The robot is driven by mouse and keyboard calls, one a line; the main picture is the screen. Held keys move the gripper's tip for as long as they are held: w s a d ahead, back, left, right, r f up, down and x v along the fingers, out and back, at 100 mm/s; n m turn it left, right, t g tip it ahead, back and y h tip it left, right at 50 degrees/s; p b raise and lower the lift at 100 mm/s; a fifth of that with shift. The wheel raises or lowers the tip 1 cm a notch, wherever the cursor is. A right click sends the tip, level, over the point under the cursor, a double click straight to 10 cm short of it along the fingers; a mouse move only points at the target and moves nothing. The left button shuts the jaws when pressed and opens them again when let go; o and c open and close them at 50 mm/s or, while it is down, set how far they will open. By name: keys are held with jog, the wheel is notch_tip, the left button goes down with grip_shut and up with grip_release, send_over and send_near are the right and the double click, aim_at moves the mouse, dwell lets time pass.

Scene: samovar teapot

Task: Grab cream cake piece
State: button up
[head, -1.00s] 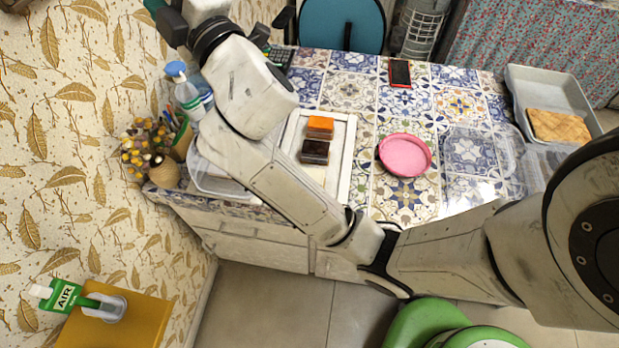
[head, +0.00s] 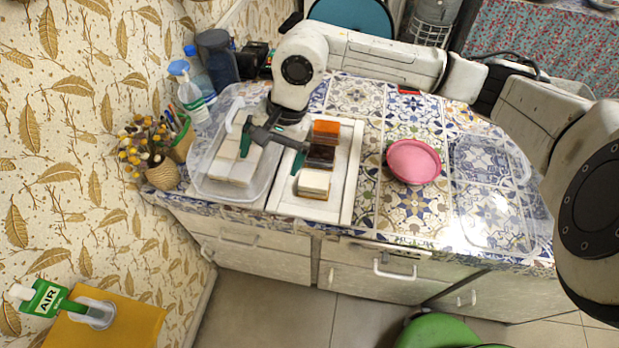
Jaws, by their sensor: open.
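The cream cake piece (head: 314,182), pale on top with a brown lower side, stands at the near end of a row of cakes on a white tray (head: 345,190). An orange-topped piece (head: 326,130) and a dark brown piece (head: 320,156) stand behind it. My gripper (head: 272,154) is open, with dark green fingers. It appears above the gap between the clear box and the tray, up and left of the cream piece. Nothing shows between its fingers. One fingertip appears close to the cream piece in the picture; I cannot tell its height.
A clear box (head: 207,185) with pale blocks stands left of the tray. A pink plate (head: 413,161) and a clear lid (head: 490,165) lie to the right. Tiled table around the plate is free.

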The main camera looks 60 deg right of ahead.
jog(key=s+d+f+g+h, duration=0.25)
jog(key=s+d, duration=0.25)
jog(key=d, duration=0.3)
send_over(314, 179)
jog(key=shift+h, duration=0.25)
jog(key=f, duration=0.3)
jog(key=d+f, duration=0.1)
jog(key=f, duration=0.1)
jog(key=shift+f, duration=0.2)
jog(key=shift+a+f+p, duration=0.25)
jog(key=shift+f+p, duration=0.25)
jog(key=shift+f, duration=0.75)
jog(key=shift+a+f+p, duration=0.25)
jog(key=shift+f+p, duration=0.25)
jog(key=shift+f, duration=1.35)
jog(key=shift+c, duration=0.2)
jog(key=c, duration=0.9)
